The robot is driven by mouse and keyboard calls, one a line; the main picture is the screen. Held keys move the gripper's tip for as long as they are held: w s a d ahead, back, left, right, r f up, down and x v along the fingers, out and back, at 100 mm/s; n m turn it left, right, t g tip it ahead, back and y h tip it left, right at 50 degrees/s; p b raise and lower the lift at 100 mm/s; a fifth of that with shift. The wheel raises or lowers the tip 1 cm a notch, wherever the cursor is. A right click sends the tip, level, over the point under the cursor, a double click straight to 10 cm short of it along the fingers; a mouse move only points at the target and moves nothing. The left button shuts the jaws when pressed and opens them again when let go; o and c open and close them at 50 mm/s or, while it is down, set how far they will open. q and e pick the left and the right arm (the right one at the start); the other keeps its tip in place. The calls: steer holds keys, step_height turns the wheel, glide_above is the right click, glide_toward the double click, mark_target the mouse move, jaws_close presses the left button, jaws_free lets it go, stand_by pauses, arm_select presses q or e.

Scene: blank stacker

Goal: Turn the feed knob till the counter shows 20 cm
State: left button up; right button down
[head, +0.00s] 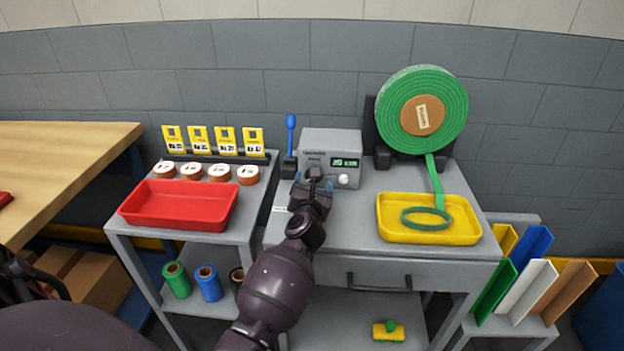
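The grey feeder box (318,140) stands at the back of the right-hand bench. Its small dark display (346,162) has green figures that look like 20 with unit letters, but they are tiny. A white round knob (343,180) sits below the display. A large green roll (422,110) stands to the right, and its strip hangs into the yellow tray (400,238), ending in a loop. My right gripper is out of view.
A blue-handled lever (290,135) stands left of the box. The left bench holds a red tray (180,222), several brown rolls and yellow cards. Coloured panels (530,285) stand at far right. The bench top between box and yellow tray is clear.

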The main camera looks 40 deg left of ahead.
arm_select(q)
steer(key=p+v, duration=0.1)
steer(key=v, duration=0.6)
steer(key=shift+r, duration=0.1)
steer(key=shift+s+d, duration=0.25)
steer(key=shift+s, duration=0.25)
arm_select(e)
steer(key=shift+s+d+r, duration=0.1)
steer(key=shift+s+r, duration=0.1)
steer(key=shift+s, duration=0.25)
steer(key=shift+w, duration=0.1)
